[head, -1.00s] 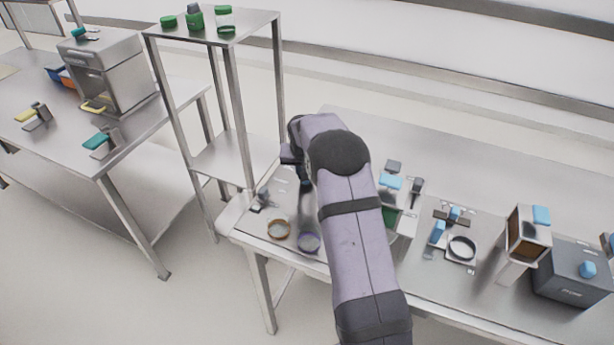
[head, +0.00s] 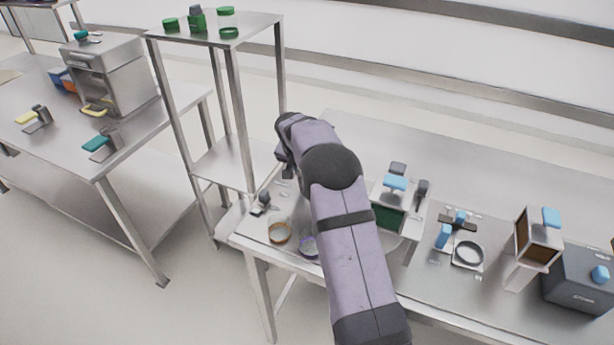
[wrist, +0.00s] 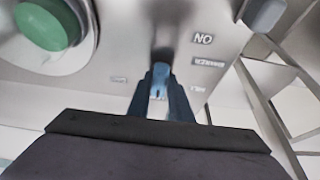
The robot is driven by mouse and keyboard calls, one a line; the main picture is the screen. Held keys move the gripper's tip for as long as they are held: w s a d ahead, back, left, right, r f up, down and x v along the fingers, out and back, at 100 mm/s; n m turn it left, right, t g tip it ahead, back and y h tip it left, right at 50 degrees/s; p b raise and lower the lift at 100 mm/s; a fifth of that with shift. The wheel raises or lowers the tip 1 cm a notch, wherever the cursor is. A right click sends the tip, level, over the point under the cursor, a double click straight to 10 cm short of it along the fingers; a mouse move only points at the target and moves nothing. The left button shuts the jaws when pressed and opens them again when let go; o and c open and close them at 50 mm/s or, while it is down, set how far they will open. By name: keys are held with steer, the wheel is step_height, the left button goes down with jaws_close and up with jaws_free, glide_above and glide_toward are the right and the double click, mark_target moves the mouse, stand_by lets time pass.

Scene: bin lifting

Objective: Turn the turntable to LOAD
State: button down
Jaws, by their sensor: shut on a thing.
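In the wrist view my gripper (wrist: 162,95) is shut, its dark blue fingers close together on a small blue piece (wrist: 159,74) in front of a metal panel (wrist: 115,82). The fingers hide most of this piece, and I cannot tell what it belongs to. In the head view my arm's far end hides the gripper. I cannot pick out the turntable or a LOAD mark with certainty. Dark labels (wrist: 204,38) on the panel are hard to read; one looks like "NO" or an upside-down "ON".
On the bench are an orange ring (head: 280,243), a purple ring (head: 301,246), a green-fronted device (head: 390,219) and a dark grey box (head: 578,292). A tall shelf (head: 215,36) stands behind left.

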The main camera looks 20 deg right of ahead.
steer(key=c, duration=1.6)
jaws_free()
steer(key=shift+r, duration=0.1)
steer(key=shift+b+v, duration=1.05)
steer(key=shift+v, duration=2.55)
steer(key=s+a+n+g+y+p, duration=0.15)
steer(key=s+a+n, duration=0.65)
steer(key=s, duration=0.9)
steer(key=shift+n+g+y, duration=0.5)
steer(key=shift+g+y, duration=0.35)
steer(key=s+a+f, duration=0.1)
steer(key=s, duration=0.5)
steer(key=s+a+f, duration=0.1)
steer(key=s+f, duration=0.1)
steer(key=s, duration=0.5)
steer(key=s+a+f, duration=0.1)
steer(key=s+f, duration=0.1)
steer(key=s, duration=0.4)
steer(key=shift+s+a+p, duration=0.1)
steer(key=shift+s+p, duration=0.05)
steer(key=shift+p, duration=0.15)
